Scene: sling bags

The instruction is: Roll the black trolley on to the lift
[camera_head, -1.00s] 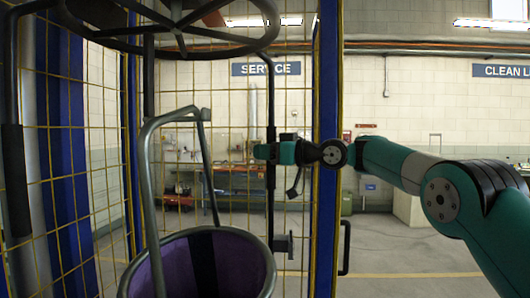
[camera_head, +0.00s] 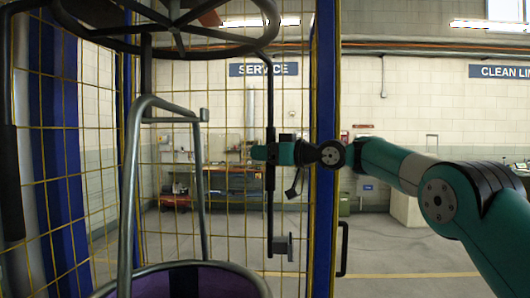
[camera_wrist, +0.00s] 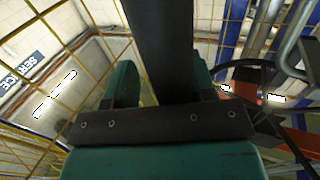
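A dark frame that looks like the black trolley fills the left of the head view. It has a spoked ring (camera_head: 165,45) at the top and a thin black upright (camera_head: 270,90) on the right. My gripper (camera_head: 271,153) reaches in from the right and is at this upright. In the wrist view, a thick black bar (camera_wrist: 160,40) runs between the two teal fingers, and my gripper (camera_wrist: 163,90) appears closed around it. The trolley's base is out of view. No part is clearly recognisable as the lift.
Blue posts (camera_head: 325,100) with yellow mesh (camera_head: 230,190) stand close around the dark frame. A grey tube hoop (camera_head: 131,180) over a purple-lined container (camera_head: 190,284) is in front. A workbench (camera_head: 232,180) stands at the back wall. Floor (camera_head: 410,262) is clear at right.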

